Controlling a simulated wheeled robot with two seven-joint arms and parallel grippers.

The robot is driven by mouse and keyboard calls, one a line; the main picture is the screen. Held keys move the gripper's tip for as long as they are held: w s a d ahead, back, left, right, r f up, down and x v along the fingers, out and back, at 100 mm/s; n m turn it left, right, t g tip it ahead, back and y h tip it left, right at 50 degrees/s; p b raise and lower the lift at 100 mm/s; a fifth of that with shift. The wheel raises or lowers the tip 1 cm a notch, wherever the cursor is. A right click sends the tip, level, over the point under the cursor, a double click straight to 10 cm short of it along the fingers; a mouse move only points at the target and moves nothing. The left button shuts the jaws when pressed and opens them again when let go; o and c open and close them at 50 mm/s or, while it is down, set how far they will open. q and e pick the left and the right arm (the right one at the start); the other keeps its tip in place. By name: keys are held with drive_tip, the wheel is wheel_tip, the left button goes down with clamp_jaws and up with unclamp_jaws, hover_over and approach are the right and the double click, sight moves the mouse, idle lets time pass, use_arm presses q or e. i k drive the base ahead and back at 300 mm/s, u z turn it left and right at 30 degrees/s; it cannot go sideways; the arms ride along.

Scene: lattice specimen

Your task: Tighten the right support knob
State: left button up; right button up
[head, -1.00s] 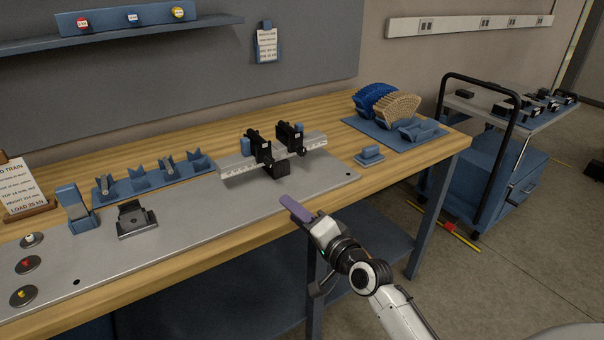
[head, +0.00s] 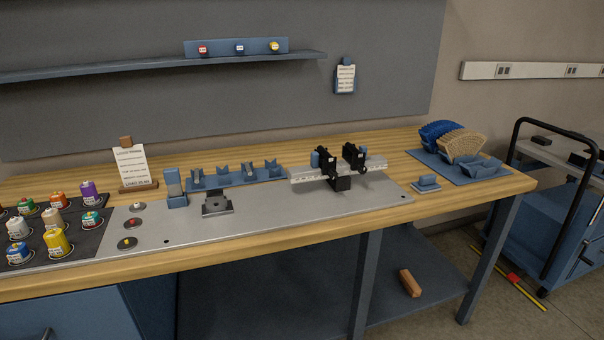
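Two black supports stand side by side on a light metal rail (head: 374,164) on the bench: a left support (head: 326,162) and a right support (head: 355,158). A blue part (head: 315,159) shows at the left support's left side. The right support's knob is too small to make out, so I cannot tell how tight it is. A black block (head: 340,183) sits in front of the rail between the supports. Neither of my grippers is in view.
The rail stands on a grey plate (head: 270,217) on the wooden bench. Blue holders (head: 235,178) and a dark fixture (head: 217,205) are left of it. Colored weights (head: 57,242) stand far left. Blue and tan fan-shaped pieces (head: 461,144) are at right.

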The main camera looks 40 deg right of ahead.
sight(361, 169)
drive_tip(key=u, duration=1)
drive_tip(key=k, duration=0.85)
drive_tip(key=z, duration=1.3)
